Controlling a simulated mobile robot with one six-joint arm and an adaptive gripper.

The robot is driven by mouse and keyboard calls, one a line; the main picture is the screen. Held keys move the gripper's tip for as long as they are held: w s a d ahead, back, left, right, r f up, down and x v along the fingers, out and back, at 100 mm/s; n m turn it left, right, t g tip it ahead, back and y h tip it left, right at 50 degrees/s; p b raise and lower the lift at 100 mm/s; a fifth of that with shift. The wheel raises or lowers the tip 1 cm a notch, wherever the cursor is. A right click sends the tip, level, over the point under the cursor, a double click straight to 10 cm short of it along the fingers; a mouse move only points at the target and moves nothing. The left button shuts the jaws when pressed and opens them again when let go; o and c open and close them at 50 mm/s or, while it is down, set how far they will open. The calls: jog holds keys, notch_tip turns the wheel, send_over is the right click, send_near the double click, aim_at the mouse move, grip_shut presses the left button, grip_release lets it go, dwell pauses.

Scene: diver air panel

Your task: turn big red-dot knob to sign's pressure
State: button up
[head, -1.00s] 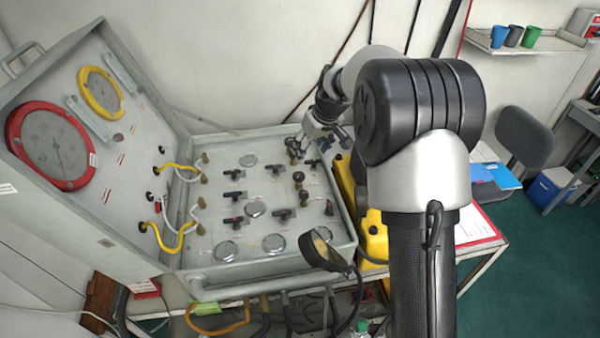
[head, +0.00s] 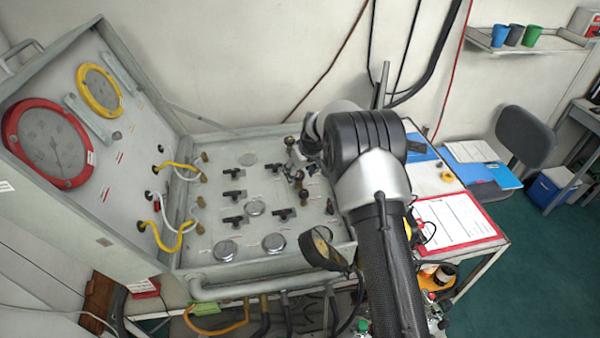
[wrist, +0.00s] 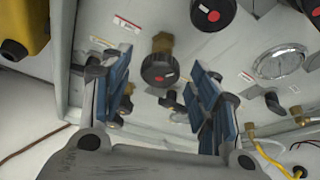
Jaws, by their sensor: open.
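Another black knob with a red dot (wrist: 212,13) is at the top edge, and part of a third (wrist: 309,6) is at the top right. I cannot tell which is the biggest. In the head view my gripper (head: 296,162) is over the right back part of the panel, partly hidden by my arm. A red-rimmed gauge (head: 48,144) has a needle; its numbers are unreadable.
The panel (head: 190,255) carries several black T-handles (head: 233,196) and round gauges (head: 274,243). A yellow-rimmed gauge (head: 99,90) is on the upright lid.

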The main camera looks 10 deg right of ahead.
jog(key=c, duration=1.1)
jog(key=shift+o, duration=0.2)
jog(key=shift+m, duration=0.3)
jog(key=m, duration=0.1)
jog(key=m+h, duration=0.1)
jog(key=m, duration=0.1)
jog(key=shift+a+m+h, duration=0.2)
jog(key=shift+m+h, duration=0.1)
jog(key=m+h+b, duration=0.1)
jog(key=m+b, duration=0.1)
jog(key=m+h+b, duration=0.1)
jog(key=m+b, duration=0.1)
jog(key=m, duration=0.1)
jog(key=shift+w+a+f+b, duration=0.1)
jog(key=shift+a+f+b, duration=0.1)
jog(key=shift+b, duration=0.1)
jog(key=m+g+h+b, duration=0.1)
jog(key=m, duration=0.3)
jog(key=shift+r, duration=0.15)
jog(key=shift+w+a+m+g+h+p, duration=0.1)
jog(key=shift+m+g+h+p, duration=0.45)
jog(key=shift+m, duration=1.25)
jog(key=shift+g, duration=0.25)
